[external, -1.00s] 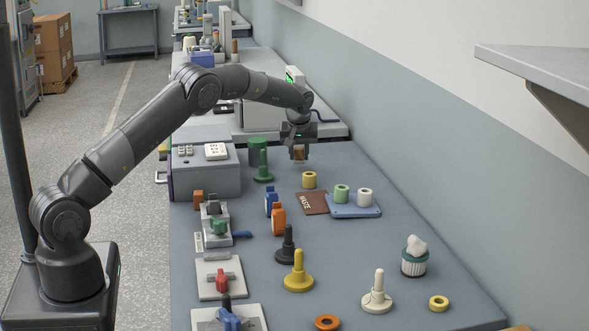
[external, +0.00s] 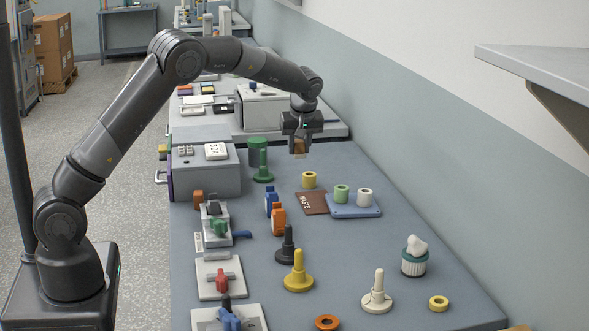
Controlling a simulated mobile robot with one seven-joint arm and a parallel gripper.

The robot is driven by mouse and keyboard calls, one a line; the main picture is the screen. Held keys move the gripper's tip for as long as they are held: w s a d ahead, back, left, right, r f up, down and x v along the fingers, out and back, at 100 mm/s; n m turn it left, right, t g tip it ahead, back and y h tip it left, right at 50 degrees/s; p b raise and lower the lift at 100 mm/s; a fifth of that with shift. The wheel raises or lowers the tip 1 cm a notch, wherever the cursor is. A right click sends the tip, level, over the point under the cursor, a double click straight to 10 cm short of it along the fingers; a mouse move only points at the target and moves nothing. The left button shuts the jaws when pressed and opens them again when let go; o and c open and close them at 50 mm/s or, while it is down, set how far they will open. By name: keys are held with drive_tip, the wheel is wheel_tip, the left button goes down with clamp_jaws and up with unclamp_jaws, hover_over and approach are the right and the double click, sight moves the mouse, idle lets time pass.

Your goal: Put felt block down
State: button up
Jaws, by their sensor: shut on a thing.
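My gripper (external: 300,153) hangs above the far part of the blue-grey bench, fingers pointing down. It is shut on a small brown block with a paler lower end, the felt block (external: 299,147). The fingers hide part of the block. The block appears clear of the bench top, though its exact height is hard to tell. The brown mat marked WASTE (external: 313,205) lies on the bench nearer the camera, below the gripper in the picture.
A blue tray (external: 353,212) with green and white bobbins overlaps the mat's right side. A yellow bobbin (external: 309,180) stands behind the mat. A green peg (external: 263,168) stands left of the gripper. Orange and blue clips (external: 278,220) stand left of the mat.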

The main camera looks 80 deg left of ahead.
drive_tip(key=s+d+f+n+g, duration=0.2)
drive_tip(key=s+d+n, duration=0.25)
drive_tip(key=s, duration=0.35)
drive_tip(key=f, duration=0.7)
drive_tip(key=shift+s+d+f, duration=0.15)
drive_tip(key=shift+d+f, duration=0.2)
drive_tip(key=shift+f, duration=0.1)
drive_tip(key=o, duration=1)
drive_tip(key=shift+c, duration=0.2)
drive_tip(key=v, duration=1.2)
drive_tip(key=shift+s, duration=0.15)
drive_tip(key=shift+r, duration=0.25)
